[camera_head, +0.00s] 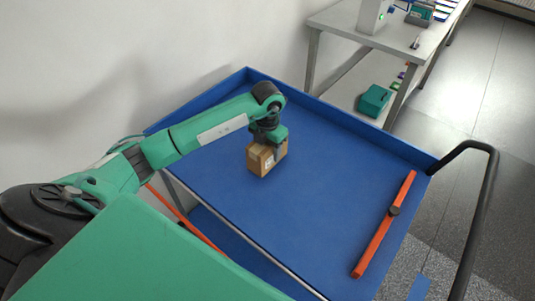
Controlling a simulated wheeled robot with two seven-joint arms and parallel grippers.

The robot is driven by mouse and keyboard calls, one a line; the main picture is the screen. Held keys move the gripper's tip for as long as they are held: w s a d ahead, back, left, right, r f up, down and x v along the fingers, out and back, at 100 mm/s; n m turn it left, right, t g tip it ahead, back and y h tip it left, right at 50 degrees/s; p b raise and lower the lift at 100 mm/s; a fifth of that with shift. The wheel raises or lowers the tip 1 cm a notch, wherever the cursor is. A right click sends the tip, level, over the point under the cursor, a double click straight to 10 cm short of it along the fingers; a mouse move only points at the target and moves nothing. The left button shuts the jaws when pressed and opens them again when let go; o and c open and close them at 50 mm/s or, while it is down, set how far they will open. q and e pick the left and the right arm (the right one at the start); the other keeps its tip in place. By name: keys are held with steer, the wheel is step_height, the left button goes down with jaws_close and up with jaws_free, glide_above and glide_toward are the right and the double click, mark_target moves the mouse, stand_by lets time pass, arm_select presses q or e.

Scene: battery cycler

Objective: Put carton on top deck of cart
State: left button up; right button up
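A small brown carton (257,160) with a white label is at the blue top deck (310,200) of the cart, left of the deck's middle. It looks upright and appears to rest on the deck, though a small gap beneath it cannot be ruled out. My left gripper (279,152) reaches in from the left and points down at the carton, with a finger against its near right side. The other finger is hidden, so whether it grips the carton cannot be told. My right gripper is not in view.
An orange bar (385,228) with a dark knob lies along the deck's right side. A black push handle (480,215) rises at the cart's right end. A grey workbench (360,22) stands behind, with a green case (374,100) on its lower shelf. Most of the deck is clear.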

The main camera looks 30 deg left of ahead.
arm_select(q)
step_height(320, 180, down, 2)
steer(key=shift+f, duration=0.55)
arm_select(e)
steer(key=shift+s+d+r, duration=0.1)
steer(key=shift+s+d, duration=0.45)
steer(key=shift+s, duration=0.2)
